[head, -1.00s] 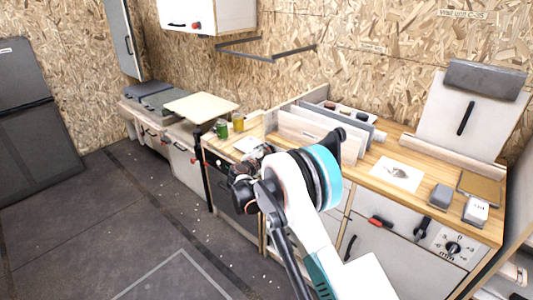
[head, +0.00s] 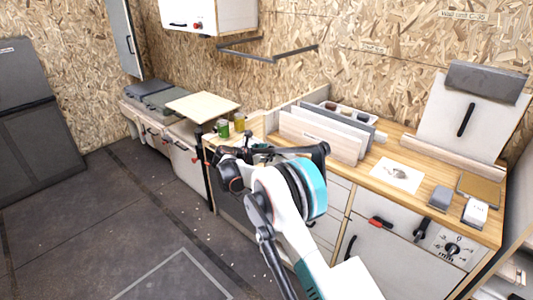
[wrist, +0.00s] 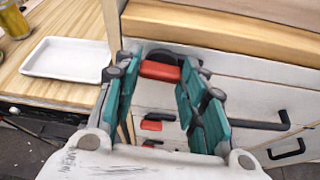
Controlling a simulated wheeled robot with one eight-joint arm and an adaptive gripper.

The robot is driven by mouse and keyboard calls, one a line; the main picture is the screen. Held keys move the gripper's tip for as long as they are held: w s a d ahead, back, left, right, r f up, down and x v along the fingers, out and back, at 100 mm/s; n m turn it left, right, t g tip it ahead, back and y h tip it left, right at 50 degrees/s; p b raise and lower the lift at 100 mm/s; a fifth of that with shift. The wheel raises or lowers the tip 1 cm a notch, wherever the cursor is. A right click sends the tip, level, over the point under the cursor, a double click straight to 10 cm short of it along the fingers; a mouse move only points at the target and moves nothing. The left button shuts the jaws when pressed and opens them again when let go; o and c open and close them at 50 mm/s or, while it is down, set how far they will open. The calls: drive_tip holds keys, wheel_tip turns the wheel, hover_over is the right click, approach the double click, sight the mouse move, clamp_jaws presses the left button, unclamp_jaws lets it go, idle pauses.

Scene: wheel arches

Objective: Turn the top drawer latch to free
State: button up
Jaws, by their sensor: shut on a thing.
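The top drawer latch (wrist: 160,71), a red tab on a dark mount, is in the wrist view on the white drawer front just under the wooden worktop edge. It lies roughly crosswise in the picture. My gripper (wrist: 162,72) has its teal fingers on either side of the latch and is shut on it. The fingers hide parts of the drawer front. In the head view my wrist and arm cover the latch, and only a little of the gripper (head: 262,149) shows.
Lower red latches (wrist: 151,125) and black drawer handles (wrist: 288,148) are below. A white tray (wrist: 66,58) lies on the worktop at left, with a yellow can (wrist: 13,20) beside it. Upright boards (head: 320,138) stand on the worktop. The floor (head: 120,220) at left is clear.

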drive_tip(key=shift+n+g, duration=0.3)
drive_tip(key=shift+n, duration=0.1)
drive_tip(key=shift+h, duration=0.3)
drive_tip(key=o, duration=1.1)
drive_tip(key=shift+c, duration=0.2)
drive_tip(key=v, duration=1.2)
